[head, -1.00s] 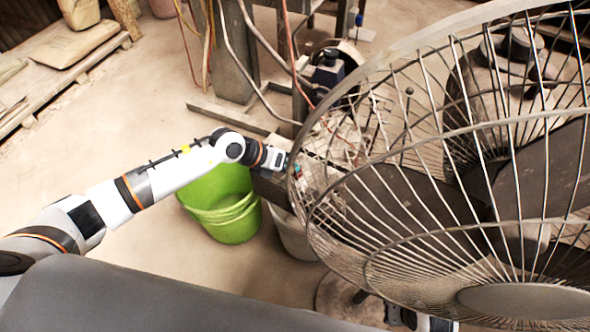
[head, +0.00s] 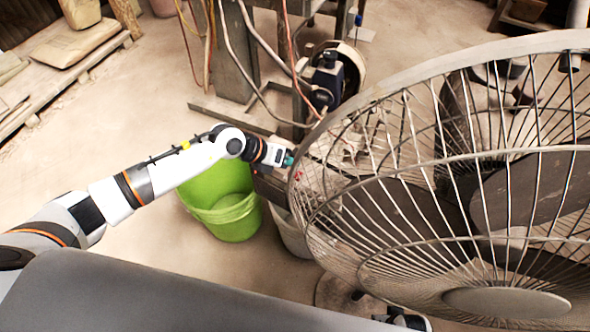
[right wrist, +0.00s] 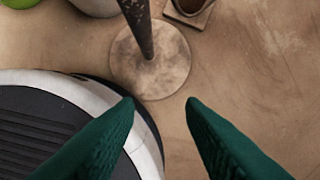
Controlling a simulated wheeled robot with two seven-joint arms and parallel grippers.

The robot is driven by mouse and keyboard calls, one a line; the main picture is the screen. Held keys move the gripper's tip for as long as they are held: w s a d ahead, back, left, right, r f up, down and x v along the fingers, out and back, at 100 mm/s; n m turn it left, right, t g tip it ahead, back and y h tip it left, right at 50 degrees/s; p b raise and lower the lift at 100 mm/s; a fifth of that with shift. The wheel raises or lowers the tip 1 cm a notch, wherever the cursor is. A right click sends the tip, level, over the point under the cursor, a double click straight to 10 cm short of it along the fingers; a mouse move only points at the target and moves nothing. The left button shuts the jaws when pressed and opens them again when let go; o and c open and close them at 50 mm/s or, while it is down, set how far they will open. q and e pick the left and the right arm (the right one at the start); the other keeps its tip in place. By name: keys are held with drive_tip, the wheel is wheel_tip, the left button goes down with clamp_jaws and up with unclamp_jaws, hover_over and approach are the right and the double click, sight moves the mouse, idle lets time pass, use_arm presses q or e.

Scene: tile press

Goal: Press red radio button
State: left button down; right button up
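My left gripper (head: 287,160) reaches in from the left, its teal tips at the left rim of a large wire fan cage. It is too small to tell whether it is open or shut. A tiny red spot (head: 298,175) shows just below the tips, behind the cage wires. I cannot tell whether it is the radio's red button, and no radio can be made out. My right gripper (right wrist: 161,103) is open and empty in the right wrist view, its two teal fingers apart above the floor.
The fan (head: 505,302) fills the right side. A green bucket (head: 232,215) stands below my left forearm. Cables hang by a post (head: 238,60) at the top. In the right wrist view, a round stand base (right wrist: 150,80) is beyond the fingers.

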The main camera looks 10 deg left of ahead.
use_arm(q)
drive_tip(key=shift+r+p, duration=0.65)
drive_tip(key=shift+r, duration=0.05)
drive_tip(key=shift+r+p, duration=0.45)
drive_tip(key=shift+p, duration=0.05)
drive_tip(key=shift+r+p, duration=0.45)
drive_tip(key=shift+r, duration=0.05)
use_arm(e)
drive_tip(key=s+d+f, duration=0.1)
drive_tip(key=s+f, duration=0.6)
drive_tip(key=s, duration=0.1)
drive_tip(key=shift+d+f+g, duration=0.15)
drive_tip(key=shift+f+g, duration=0.25)
drive_tip(key=shift+r, duration=0.1)
